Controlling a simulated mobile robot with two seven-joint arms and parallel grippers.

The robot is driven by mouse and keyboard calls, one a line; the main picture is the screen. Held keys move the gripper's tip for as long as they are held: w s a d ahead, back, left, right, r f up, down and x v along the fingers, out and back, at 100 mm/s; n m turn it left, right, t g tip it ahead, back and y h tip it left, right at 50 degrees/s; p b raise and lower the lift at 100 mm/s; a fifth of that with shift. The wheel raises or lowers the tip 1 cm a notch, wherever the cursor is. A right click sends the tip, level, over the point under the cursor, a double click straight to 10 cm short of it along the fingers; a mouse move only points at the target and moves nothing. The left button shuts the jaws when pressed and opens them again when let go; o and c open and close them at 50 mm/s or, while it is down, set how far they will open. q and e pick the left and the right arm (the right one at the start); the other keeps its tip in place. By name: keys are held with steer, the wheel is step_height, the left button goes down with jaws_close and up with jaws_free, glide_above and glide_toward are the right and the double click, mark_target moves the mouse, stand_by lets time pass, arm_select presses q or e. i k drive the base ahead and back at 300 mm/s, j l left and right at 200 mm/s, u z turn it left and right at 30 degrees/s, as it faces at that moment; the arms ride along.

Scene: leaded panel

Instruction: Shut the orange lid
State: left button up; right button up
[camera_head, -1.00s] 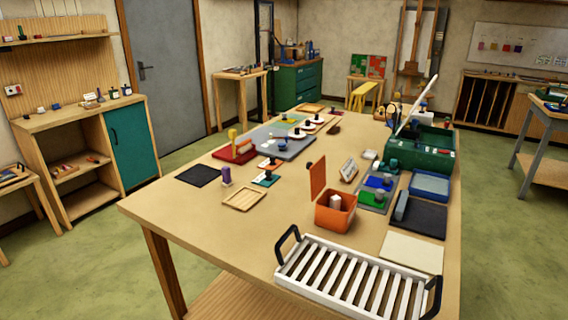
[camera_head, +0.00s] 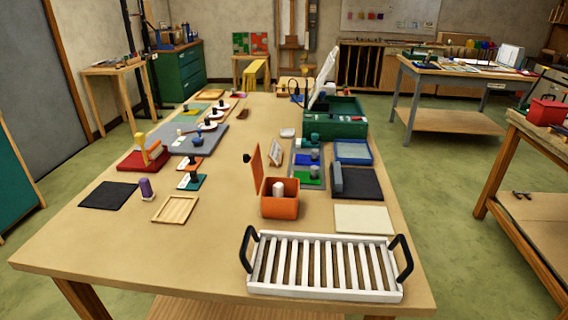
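The orange box (camera_head: 279,206) stands on the wooden table, right of the middle, just behind the white slatted rack. Its orange lid (camera_head: 257,170) stands upright on the box's left side, so the box is open. A dark knob (camera_head: 247,158) shows on the lid's left face. A pale block (camera_head: 279,189) stands inside the box and shows above the rim. Neither of my grippers is in view.
A white slatted rack (camera_head: 268,284) with black handles lies at the table's (camera_head: 185,249) front edge. A wooden tray (camera_head: 160,217) lies left of the box, with bare table between. A cream sheet (camera_head: 363,229) and dark mat (camera_head: 369,190) lie right. A green toolbox (camera_head: 345,129) stands behind.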

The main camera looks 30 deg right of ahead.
mark_target(257, 164)
steer(key=i+j+z, duration=0.2)
steer(key=z, duration=0.3)
steer(key=j+z, duration=0.45)
steer(key=i+j, duration=0.05)
